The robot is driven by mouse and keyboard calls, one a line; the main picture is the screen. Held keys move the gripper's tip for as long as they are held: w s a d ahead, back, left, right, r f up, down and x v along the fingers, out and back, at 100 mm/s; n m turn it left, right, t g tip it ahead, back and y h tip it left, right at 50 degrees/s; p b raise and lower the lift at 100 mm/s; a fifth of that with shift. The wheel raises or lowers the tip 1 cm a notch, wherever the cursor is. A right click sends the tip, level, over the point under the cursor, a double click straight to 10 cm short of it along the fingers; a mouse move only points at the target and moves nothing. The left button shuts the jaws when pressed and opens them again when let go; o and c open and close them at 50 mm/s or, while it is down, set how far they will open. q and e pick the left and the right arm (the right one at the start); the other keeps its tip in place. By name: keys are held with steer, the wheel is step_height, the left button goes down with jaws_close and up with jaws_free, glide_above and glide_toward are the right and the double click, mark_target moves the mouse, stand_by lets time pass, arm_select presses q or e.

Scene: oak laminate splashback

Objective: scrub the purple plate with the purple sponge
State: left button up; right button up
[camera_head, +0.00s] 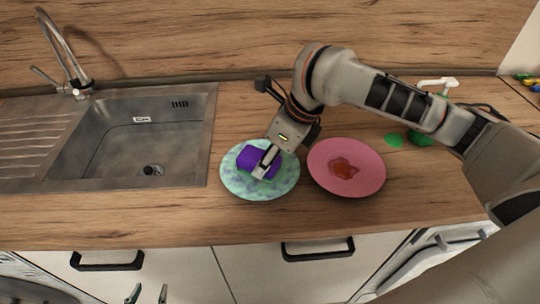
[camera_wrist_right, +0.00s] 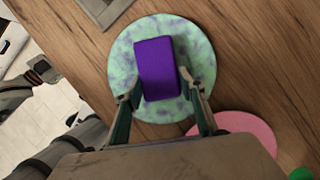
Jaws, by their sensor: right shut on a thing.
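The purple sponge (camera_head: 256,160) lies over a round plate (camera_head: 284,182) mottled in pale teal and purple; the sponge also shows in the right wrist view (camera_wrist_right: 156,70), above the plate's middle (camera_wrist_right: 202,58). My right gripper (camera_head: 268,163) points down and is shut on the sponge. I cannot tell whether the sponge presses on the plate. No plate is plain purple; a pink plate (camera_head: 362,182) with a red-brown stain (camera_head: 343,168) sits just right of the mottled one. My left gripper (camera_head: 148,295) shows only its fingertips, apart and empty, at the bottom edge.
A steel sink (camera_head: 120,165) with a tap (camera_head: 75,70) is to the left. Drawer handles (camera_head: 318,249) line the counter front.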

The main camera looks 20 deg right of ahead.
steer(key=shift+w+a, duration=0.1)
steer(key=shift+a, duration=0.05)
steer(key=shift+s+d+r+p, duration=0.1)
steer(key=shift+s+d+p, duration=0.3)
steer(key=shift+p, duration=0.25)
steer(key=shift+d, duration=0.1)
